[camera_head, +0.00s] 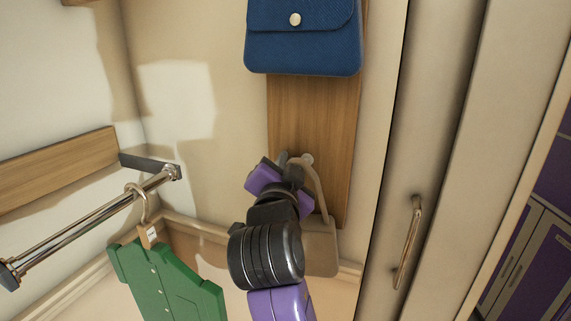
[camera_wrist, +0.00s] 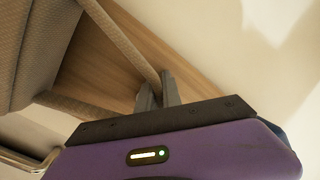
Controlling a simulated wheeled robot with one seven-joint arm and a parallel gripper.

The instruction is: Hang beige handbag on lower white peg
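The beige handbag (camera_head: 321,250) hangs low in front of the wooden board, partly hidden behind my arm. My gripper looks shut on the strap. Whether the strap is around the peg or just beside it cannot be told.
A blue handbag (camera_head: 303,38) hangs higher on the wooden board (camera_head: 312,110). At the left are a metal clothes rail (camera_head: 85,228) and a green garment (camera_head: 165,285) on a hanger. A cabinet door with a metal handle (camera_head: 408,240) stands close at the right.

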